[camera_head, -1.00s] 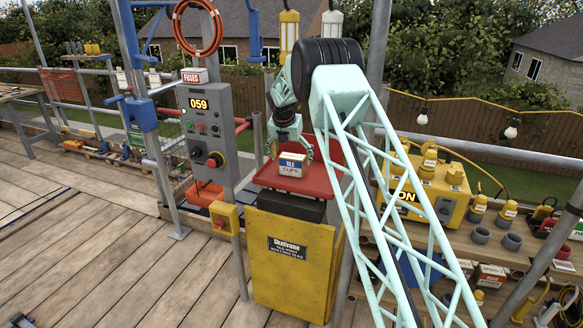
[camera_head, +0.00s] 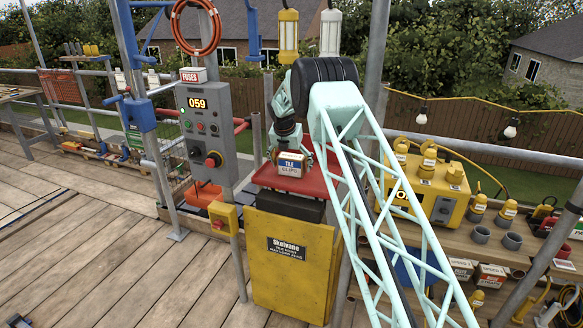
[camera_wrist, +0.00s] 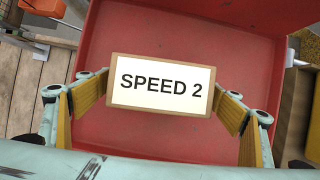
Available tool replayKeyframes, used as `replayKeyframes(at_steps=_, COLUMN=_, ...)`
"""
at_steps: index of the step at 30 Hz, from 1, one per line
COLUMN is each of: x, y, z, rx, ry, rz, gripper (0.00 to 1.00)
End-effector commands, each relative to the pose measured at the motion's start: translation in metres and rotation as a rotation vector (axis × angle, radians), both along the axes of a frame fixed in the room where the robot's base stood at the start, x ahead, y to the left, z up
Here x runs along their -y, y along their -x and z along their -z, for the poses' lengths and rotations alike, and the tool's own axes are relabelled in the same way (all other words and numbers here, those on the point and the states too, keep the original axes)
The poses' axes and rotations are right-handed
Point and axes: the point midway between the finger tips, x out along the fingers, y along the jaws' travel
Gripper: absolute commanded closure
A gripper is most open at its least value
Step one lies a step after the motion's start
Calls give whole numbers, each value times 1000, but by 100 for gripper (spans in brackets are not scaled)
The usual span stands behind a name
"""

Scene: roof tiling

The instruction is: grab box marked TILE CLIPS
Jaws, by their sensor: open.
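In the wrist view a brown-edged box top with a white label reading SPEED 2 (camera_wrist: 160,85) lies between the two yellow-padded fingers of my gripper (camera_wrist: 160,91). The fingers are open, one on each side, with the red tray below (camera_wrist: 185,30). The box's lower sides are hidden there.
A grey control panel (camera_head: 204,125) showing 059, with a FUSES box (camera_head: 193,75) on top, stands left of the cabinet. A yellow generator (camera_head: 440,195) and a bench of connectors stand to the right. The plank floor (camera_head: 110,255) at left is mostly clear.

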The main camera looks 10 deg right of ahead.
Motion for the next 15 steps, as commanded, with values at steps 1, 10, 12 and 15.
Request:
replayKeyframes(at_steps=1, x=0, y=0, z=0, rx=0, ry=0, rz=0, gripper=15)
replayKeyframes(at_steps=10, x=0, y=0, z=0, rx=0, ry=0, rz=0, gripper=15)
replayKeyframes(at_steps=12, x=0, y=0, z=0, rx=0, ry=0, rz=0, gripper=15)
replayKeyframes(at_steps=15, x=0, y=0, z=0, rx=0, ry=0, rz=0, gripper=15)
